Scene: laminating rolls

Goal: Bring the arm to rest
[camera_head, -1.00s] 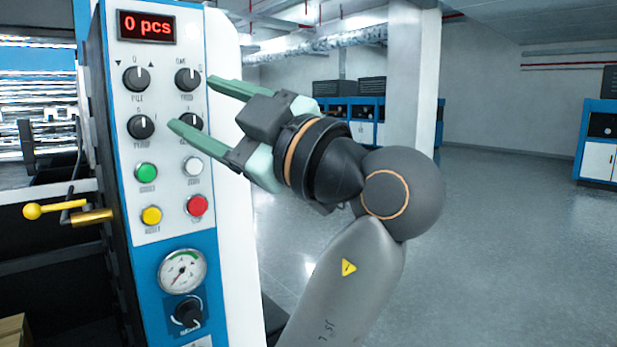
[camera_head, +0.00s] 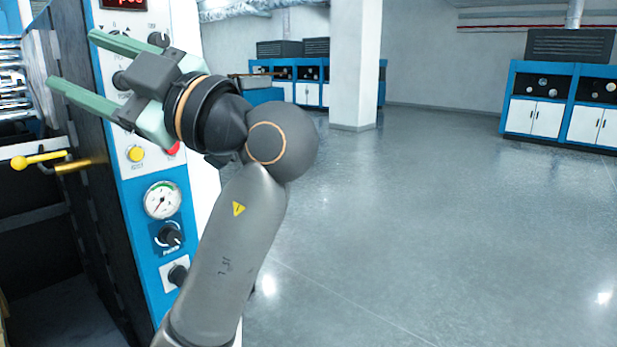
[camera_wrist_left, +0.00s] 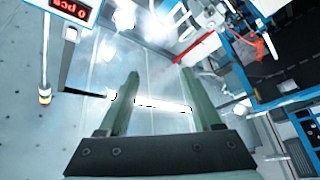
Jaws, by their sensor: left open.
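My left gripper (camera_head: 70,62) is raised at the upper left of the head view, in front of the control panel (camera_head: 150,235) of the blue and white machine. Its two green fingers are spread apart with nothing between them, and they point left. The gripper hides part of the panel's knobs and buttons; I cannot tell from the head view how close it is. In the left wrist view the fingers (camera_wrist_left: 160,95) also stand apart and empty. My right gripper is not in view.
A yellow-handled lever (camera_head: 40,160) sticks out at the machine's left side. A gauge (camera_head: 162,200) and black knobs are low on the panel. Blue and white cabinets (camera_head: 560,105) stand at the back right. The grey floor (camera_head: 420,230) on the right is clear.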

